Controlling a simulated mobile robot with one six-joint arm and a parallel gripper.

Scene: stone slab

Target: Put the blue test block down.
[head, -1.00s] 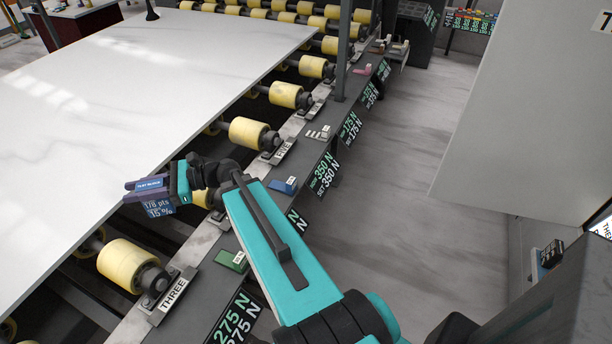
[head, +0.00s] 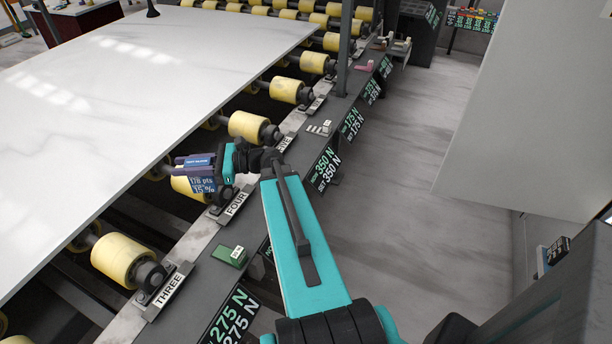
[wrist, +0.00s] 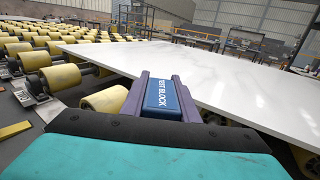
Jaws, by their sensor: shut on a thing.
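My gripper (head: 190,162) is shut on the blue test block (head: 197,160). In the wrist view the block (wrist: 162,97) sits between the two purple jaws, with its "TEST BLOCK" label readable. In the head view my gripper shows above the yellow roller by the "FOUR" plate (head: 236,204), beside the white slab's edge. The block is clear of the slab in the wrist view, and I see nothing under it that it rests on.
The white stone slab (head: 110,110) lies on yellow rollers (head: 125,258). On the dark side rail are a green block (head: 230,255), a pale item (head: 320,128) and a pink item (head: 364,66). My arm covers part of the rail.

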